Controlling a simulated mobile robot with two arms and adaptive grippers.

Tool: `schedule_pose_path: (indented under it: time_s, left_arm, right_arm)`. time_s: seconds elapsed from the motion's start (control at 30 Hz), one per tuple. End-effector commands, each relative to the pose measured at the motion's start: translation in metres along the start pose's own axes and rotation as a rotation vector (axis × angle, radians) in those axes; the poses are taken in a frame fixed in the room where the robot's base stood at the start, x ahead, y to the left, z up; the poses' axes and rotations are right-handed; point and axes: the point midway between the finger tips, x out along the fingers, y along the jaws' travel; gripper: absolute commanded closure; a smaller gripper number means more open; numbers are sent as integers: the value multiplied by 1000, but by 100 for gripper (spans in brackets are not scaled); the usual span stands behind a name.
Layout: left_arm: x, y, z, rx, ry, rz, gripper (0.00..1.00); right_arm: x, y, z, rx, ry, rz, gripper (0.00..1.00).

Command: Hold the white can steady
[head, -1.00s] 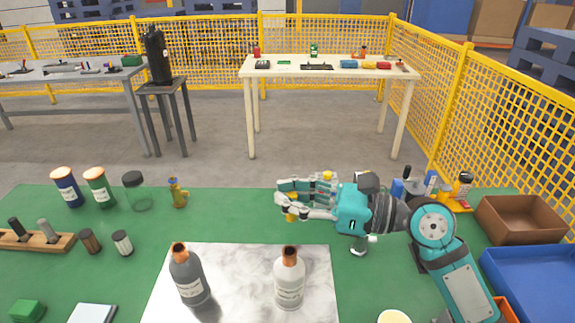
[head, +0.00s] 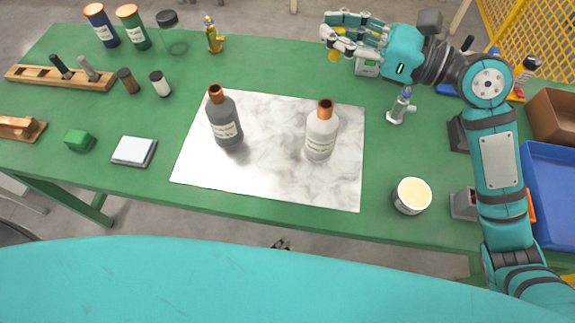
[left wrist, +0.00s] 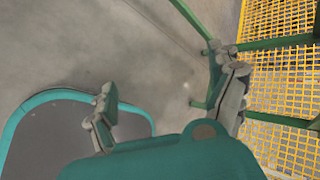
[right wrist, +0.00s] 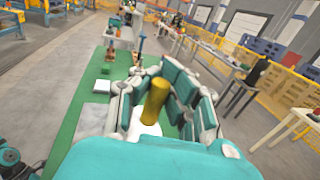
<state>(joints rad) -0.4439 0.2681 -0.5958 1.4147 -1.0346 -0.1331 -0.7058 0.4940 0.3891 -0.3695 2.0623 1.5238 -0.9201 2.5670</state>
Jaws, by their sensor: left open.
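A white can (head: 412,195) with a cream-coloured top stands upright near the front right of the green table, apart from both grippers. My right gripper (head: 350,38) is over the back of the table, well behind the can. In the right wrist view, a yellow cylinder (right wrist: 155,101) shows between its fingers (right wrist: 158,98); I cannot tell whether they press on it. My left gripper (left wrist: 172,95) shows only in the left wrist view. Its fingers are spread and empty, with bare floor beyond them.
A grey bottle (head: 225,120) and a white bottle (head: 321,132) stand on a marble slab (head: 270,180) left of the can. A small clear bottle (head: 401,106) stands behind the can. A blue tray (head: 550,190) and brown box (head: 553,115) are at right.

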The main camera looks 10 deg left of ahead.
Motion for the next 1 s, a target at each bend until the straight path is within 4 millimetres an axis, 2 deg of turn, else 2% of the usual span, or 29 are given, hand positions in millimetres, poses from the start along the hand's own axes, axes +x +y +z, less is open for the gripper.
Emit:
schedule_pose_path:
  time_s: [0.03, 0.2, 0.43, 0.5, 0.57, 0.6, 0.8, 0.9, 1.0]
  left_arm:
    - [-9, -27, -12, 133, 21, -65, 9]
    - [-47, -113, -51, 581, 36, -292, 9]
    - [-119, -207, -97, 1065, -53, -575, 9]
    - [-143, -231, -107, 1184, -102, -648, 9]
    - [-163, -253, -108, 1284, -166, -703, 9]
    - [-165, -265, -90, 1331, -237, -702, 9]
    - [-146, -284, 6, 1324, -443, -580, 9]
    - [-144, -292, 48, 1309, -530, -530, 9]
    - [-145, -298, 78, 1296, -592, -494, 9]
  right_arm:
    - [0, 0, 0, 0, 0, 0, 100]
    - [0, 0, 0, 0, 0, 0, 100]
    - [0, 0, 0, 0, 0, 0, 100]
    - [0, 0, 0, 0, 0, 0, 100]
    - [0, 0, 0, 0, 0, 0, 100]
    - [0, 0, 0, 0, 0, 0, 100]
    - [0, 0, 0, 0, 0, 0, 100]
    - [0, 0, 0, 0, 0, 0, 100]
    - [0, 0, 0, 0, 0, 0, 100]
